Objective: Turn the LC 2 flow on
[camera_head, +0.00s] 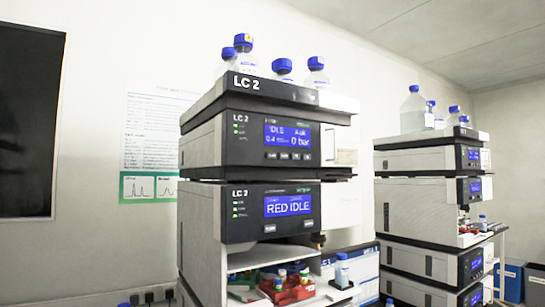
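The LC 2 stack (205,145) stands in the middle of the head view, with "LC 2" on its top tray (285,92). Its upper module has a blue display (288,134) reading "IDLE" and "0 bar"; the smaller text is too blurred to read. A row of small buttons (284,156) sits below that display. The module under it, also marked LC 2, has a blue display (289,204) reading "RED IDLE" with two buttons below. Small green lights show at the left of both panels. My gripper is not in view.
Blue-capped bottles (316,78) stand on top of the LC 2 stack. An open bay below holds a red vial rack (290,293); a small bottle (342,270) stands at its right. A second stack (415,208) is at right. A poster (155,140) and dark panel (30,120) are at left.

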